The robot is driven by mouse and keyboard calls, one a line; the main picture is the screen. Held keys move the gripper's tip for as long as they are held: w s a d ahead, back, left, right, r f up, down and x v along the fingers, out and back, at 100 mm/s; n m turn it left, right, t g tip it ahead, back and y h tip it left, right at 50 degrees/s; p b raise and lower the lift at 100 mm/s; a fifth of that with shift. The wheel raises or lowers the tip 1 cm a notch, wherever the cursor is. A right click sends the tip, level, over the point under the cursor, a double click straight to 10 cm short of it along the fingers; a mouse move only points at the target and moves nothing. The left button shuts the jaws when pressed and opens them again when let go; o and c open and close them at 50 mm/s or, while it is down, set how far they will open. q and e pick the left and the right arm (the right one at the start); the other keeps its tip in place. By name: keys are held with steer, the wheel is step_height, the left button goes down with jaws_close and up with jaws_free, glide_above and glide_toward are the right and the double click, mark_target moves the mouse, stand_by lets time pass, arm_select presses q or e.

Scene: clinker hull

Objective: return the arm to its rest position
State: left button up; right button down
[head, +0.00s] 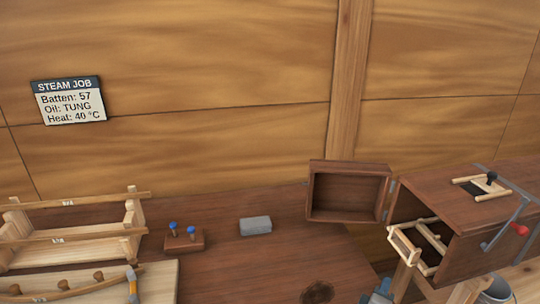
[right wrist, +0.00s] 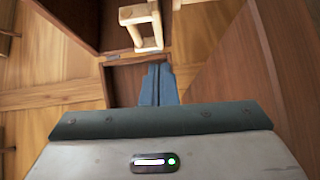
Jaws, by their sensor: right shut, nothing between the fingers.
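My right gripper (head: 379,291) shows only in part at the bottom edge of the head view, below the open wooden box. In the right wrist view its two blue-grey fingers (right wrist: 158,84) are together, with nothing between them. The fingertips point toward a pale wooden rack (right wrist: 145,24) and dark brown panels, apart from the rack as far as I can see. My left gripper is in neither view.
A steam box (head: 470,215) with its door (head: 349,164) swung open stands at right; a pale rack (head: 403,245) sticks out of its mouth. A red-knobbed lever (head: 520,229) is on its side. The bench holds a grey block (head: 255,226), a blue-pegged block (head: 184,240) and a batten stand (head: 132,220).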

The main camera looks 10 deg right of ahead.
steer(key=s+f+m+g+y, duration=0.3)
steer(key=s+f+m+g, duration=0.25)
steer(key=s, duration=0.65)
steer(key=s+a+f+m+g+y, duration=0.1)
steer(key=s+a+g+y, duration=0.1)
steer(key=s+a+y, duration=0.35)
steer(key=s+a+m+g+y, duration=0.2)
steer(key=s+a, duration=0.1)
steer(key=s, duration=0.5)
step_height(320, 180, down, 33)
steer(key=s+d+g, duration=0.1)
steer(key=d+g, duration=0.1)
steer(key=d, duration=0.1)
steer(key=s+f, duration=1.7)
steer(key=s, duration=0.1)
steer(key=shift+d, duration=0.35)
